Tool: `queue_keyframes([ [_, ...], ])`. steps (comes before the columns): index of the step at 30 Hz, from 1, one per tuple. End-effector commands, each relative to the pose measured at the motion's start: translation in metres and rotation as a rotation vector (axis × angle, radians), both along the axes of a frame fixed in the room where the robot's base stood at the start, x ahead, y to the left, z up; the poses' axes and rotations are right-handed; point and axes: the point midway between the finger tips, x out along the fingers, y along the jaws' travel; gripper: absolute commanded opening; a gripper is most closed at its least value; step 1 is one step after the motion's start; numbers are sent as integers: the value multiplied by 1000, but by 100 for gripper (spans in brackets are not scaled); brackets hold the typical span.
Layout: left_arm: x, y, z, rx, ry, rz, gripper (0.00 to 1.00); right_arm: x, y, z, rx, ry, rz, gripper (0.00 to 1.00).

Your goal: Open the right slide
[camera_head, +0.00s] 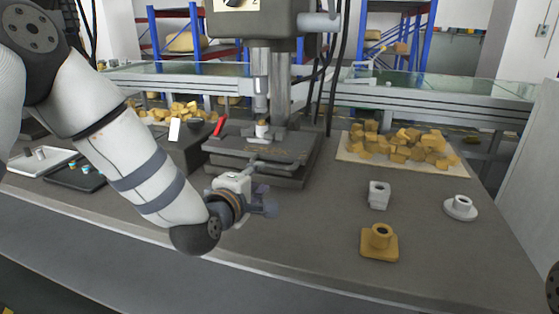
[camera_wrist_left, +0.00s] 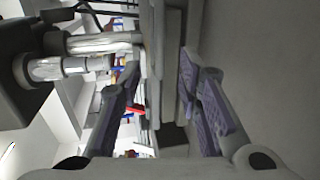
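No part is clearly recognisable as the right slide. A drill-press-like machine (camera_head: 275,85) stands at the back middle of the table, with a dark flat base (camera_head: 240,160) and a rod-like handle (camera_head: 270,165) at its front. My left gripper (camera_head: 264,203) is low over the table just in front of this base. In the left wrist view its two fingers (camera_wrist_left: 158,70) are spread apart, and the base's edge shows beyond them. I see nothing gripped. Whether a finger touches the base I cannot tell. My right gripper is out of view.
A tray of yellow blocks (camera_head: 400,146) lies at the back right. A grey block (camera_head: 379,195), a round white flanged part (camera_head: 460,207) and a yellow flanged part (camera_head: 380,242) stand on the right. A dark tray (camera_head: 75,177) lies at left. The front middle is clear.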

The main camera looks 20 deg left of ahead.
Motion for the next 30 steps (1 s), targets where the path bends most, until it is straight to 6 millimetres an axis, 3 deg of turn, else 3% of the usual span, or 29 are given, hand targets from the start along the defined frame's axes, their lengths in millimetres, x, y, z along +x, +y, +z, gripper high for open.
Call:
queue_keyframes([
  [13, 97, -4, -28, 3, 7, -1, 32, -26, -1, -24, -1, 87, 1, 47],
  [18, 112, -4, -28, 2, 4, 0, 32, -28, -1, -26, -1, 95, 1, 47],
  [25, 113, -4, -26, 2, 2, 0, 32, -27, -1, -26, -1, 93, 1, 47],
  [26, 113, -4, -26, 2, 2, 0, 29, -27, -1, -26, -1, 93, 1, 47],
  [30, 113, -4, -26, 2, 2, 0, 0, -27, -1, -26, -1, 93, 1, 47],
])
